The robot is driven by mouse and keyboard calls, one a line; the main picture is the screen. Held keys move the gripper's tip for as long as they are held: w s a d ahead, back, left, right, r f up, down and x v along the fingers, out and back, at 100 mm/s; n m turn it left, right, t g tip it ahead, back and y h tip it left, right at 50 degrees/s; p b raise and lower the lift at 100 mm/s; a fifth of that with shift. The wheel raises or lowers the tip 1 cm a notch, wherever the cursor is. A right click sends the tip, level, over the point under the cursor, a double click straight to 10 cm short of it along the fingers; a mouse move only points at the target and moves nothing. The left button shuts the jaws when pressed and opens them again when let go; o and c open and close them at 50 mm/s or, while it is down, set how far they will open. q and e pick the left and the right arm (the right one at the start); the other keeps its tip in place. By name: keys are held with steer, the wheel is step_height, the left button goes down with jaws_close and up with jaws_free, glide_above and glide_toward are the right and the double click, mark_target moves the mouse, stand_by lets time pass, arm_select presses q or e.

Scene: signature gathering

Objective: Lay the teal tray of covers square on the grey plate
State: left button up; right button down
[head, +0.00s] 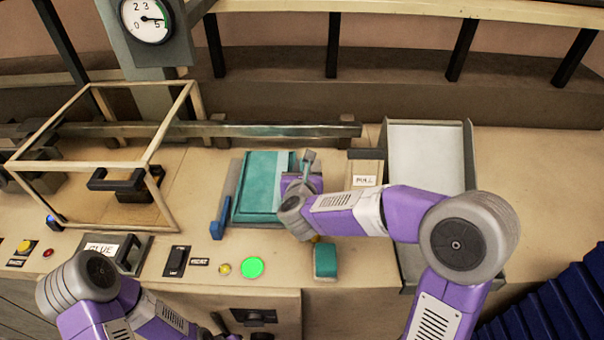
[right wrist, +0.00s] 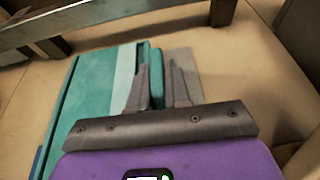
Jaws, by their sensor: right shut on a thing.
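The teal tray (head: 264,187) lies over the grey plate (head: 233,188) at the middle of the bench in the head view. A strip of the plate shows along the tray's left side. I cannot tell whether the tray touches the plate.
A blue lever (head: 219,221) stands at the near left of the plate. A small teal block (head: 325,260) and a lit green button (head: 252,267) are in front. A metal chute (head: 428,155) is at right, a framed guard (head: 150,160) at left, and a rail (head: 240,131) behind.

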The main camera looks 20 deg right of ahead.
steer(key=shift+f, duration=0.1)
steer(key=shift+f, duration=0.15)
steer(key=c, duration=1.1)
jaws_free()
steer(key=shift+r, duration=0.25)
steer(key=v, duration=1.2)
steer(key=shift+f+p, duration=0.15)
steer(key=shift+p, duration=0.2)
